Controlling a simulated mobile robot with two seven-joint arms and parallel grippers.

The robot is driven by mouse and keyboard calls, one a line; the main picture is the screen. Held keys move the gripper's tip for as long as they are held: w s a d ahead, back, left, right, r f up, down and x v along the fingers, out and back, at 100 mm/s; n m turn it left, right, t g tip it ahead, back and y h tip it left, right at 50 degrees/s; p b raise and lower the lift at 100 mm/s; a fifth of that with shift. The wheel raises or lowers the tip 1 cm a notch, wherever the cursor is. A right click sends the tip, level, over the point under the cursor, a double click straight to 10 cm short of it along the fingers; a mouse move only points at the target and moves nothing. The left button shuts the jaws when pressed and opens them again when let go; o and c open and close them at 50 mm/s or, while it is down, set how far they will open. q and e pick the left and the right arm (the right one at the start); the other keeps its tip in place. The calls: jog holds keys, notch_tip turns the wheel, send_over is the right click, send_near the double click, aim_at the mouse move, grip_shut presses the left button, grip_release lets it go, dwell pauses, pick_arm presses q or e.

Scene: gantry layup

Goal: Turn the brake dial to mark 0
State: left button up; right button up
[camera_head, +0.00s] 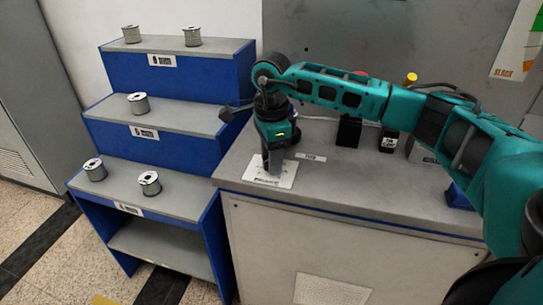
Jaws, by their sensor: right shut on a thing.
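My right arm reaches in from the right, and its gripper (272,162) points down at the grey bench. The gripper is shut at a white marked plate (285,177) near the bench's left end. The brake dial is mostly hidden behind the fingers, which appear to close around it on that plate. The dial's marks and pointer are too small and too covered to read. My left gripper is out of view.
A blue stepped rack (178,70) with several grey spools stands left of the bench (345,182). Behind the arm are a black box (349,131), a smaller labelled black box (389,141) and a yellow-topped item (411,78). A poster (522,50) reading SLACK hangs at upper right.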

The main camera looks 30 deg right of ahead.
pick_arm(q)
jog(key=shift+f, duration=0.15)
pick_arm(e)
jog(key=o, duration=1.1)
jog(key=shift+c, duration=0.2)
pick_arm(q)
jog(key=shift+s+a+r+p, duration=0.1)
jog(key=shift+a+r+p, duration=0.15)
jog(key=shift+p, duration=0.25)
pick_arm(e)
notch_tip(320, 180, up, 13)
